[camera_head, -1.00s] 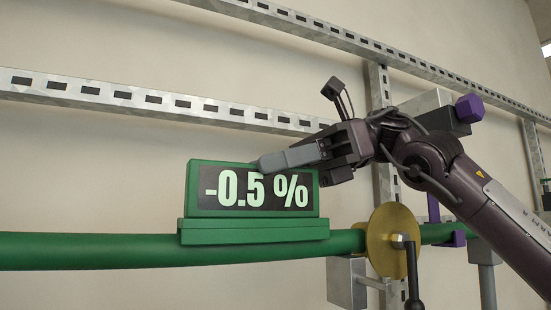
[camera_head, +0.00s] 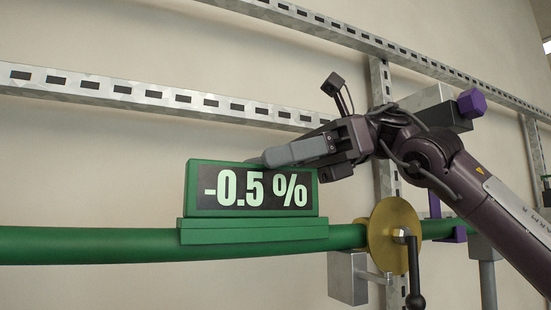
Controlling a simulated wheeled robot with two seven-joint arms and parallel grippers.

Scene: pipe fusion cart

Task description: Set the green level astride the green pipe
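The green level (camera_head: 250,232) sits on the green pipe (camera_head: 90,246), its base over the top of the pipe. Its dark display reads -0.5 % and it looks nearly upright along the pipe. My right gripper (camera_head: 290,153) reaches in from the right, with its grey finger at the top edge of the level near the upper right corner. The second finger is hidden, so I cannot tell whether it grips the level. My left gripper is not in view.
A brass disc (camera_head: 381,237) with a black handle (camera_head: 413,270) surrounds the pipe right of the level. A grey block (camera_head: 346,278) hangs below the pipe. Slotted metal rails (camera_head: 150,97) run along the wall behind. The pipe's left stretch is clear.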

